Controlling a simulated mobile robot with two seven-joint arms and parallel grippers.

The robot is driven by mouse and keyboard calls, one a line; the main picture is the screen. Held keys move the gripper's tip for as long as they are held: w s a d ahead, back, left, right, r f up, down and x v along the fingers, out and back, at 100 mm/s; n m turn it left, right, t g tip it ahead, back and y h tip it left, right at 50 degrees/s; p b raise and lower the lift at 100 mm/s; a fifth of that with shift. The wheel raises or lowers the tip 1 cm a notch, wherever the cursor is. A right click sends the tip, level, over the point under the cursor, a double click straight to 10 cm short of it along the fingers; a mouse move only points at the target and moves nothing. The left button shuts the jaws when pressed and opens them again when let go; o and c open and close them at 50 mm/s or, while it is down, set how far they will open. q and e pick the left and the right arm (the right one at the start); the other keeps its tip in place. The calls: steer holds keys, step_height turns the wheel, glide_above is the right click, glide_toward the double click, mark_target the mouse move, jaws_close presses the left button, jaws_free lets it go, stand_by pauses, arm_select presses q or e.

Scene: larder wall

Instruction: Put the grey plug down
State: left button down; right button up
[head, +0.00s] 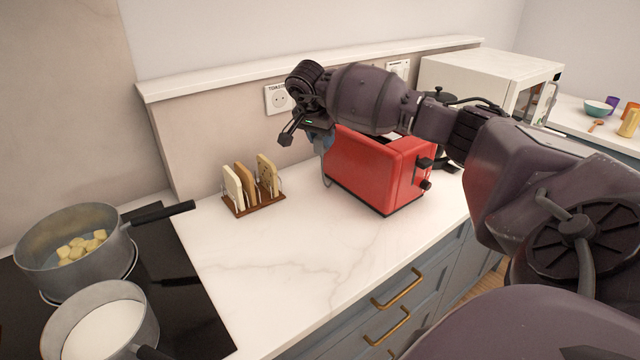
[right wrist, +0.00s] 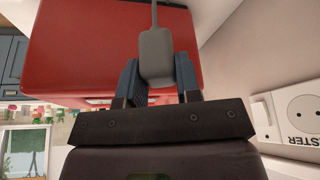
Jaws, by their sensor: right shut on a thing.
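The grey plug (right wrist: 156,55) sits between the two blue fingers of my right gripper (right wrist: 158,82) in the right wrist view, and the gripper is shut on it. Its grey cord runs up out of that view. In the head view my right gripper (head: 321,140) is above the counter, at the left end of the red toaster (head: 372,170). There the plug is mostly hidden by the gripper, and a cord (head: 325,176) hangs below. The toaster also fills the back of the right wrist view (right wrist: 85,45). My left gripper is not in view.
A wall socket (head: 279,99) marked for the toaster is just left of my right wrist, empty. A toast rack (head: 241,210) stands left of the toaster. Pots (head: 72,240) stand on the hob at left. The white counter (head: 290,255) is clear in front.

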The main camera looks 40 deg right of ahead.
step_height(320, 180, down, 10)
steer(key=shift+r, duration=0.1)
step_height(320, 180, down, 4)
steer(key=shift+w+r, duration=0.1)
arm_select(q)
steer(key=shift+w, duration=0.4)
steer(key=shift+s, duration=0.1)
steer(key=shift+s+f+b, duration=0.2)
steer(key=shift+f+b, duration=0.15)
steer(key=shift+b, duration=0.05)
arm_select(e)
steer(key=shift+f, duration=0.45)
steer(key=shift+f, duration=0.1)
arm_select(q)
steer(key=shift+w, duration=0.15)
arm_select(e)
steer(key=shift+f, duration=0.1)
